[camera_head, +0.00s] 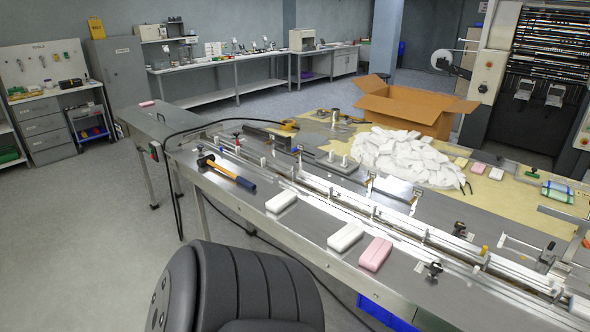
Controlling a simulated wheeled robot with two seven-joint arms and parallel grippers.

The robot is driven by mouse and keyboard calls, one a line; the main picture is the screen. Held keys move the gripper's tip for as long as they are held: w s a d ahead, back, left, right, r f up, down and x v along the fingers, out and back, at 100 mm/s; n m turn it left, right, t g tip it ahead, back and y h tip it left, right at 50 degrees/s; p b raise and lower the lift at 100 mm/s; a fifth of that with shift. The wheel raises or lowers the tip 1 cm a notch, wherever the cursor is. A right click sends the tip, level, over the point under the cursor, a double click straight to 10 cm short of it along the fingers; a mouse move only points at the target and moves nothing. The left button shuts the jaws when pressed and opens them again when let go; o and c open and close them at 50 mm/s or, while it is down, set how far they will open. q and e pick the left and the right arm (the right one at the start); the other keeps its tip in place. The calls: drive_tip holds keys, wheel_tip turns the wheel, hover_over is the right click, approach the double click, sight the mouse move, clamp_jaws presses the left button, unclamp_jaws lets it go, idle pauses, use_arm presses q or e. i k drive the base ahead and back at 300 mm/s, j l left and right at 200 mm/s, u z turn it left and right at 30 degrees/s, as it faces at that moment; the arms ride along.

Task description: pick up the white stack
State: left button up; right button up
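Neither of my grippers is in the head view. Two low white stacks with rounded ends lie on the near edge of the long metal machine table. One white stack (281,201) is nearer the middle of the picture. The other white stack (345,238) lies further right, beside a pink stack (375,254) of similar shape, with a small gap between them. I cannot tell which white stack the task means. A large heap of white packets (410,157) lies further back on the table.
A hammer-like tool (228,172) lies left of the stacks. A guide rail (349,206) runs behind them. An open cardboard box (410,105) stands behind the heap. A black ribbed, chair-like shape (235,288) fills the bottom left foreground. Open floor lies left.

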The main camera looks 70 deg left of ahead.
sight(344, 238)
drive_tip(key=u, duration=1.9)
drive_tip(key=k+j+z, duration=0.1)
drive_tip(key=j+z, duration=0.35)
drive_tip(key=k+j+z, duration=0.2)
drive_tip(key=z, duration=0.25)
drive_tip(key=k+j+z, duration=0.2)
drive_tip(key=j+z, duration=0.25)
drive_tip(key=l, duration=0.1)
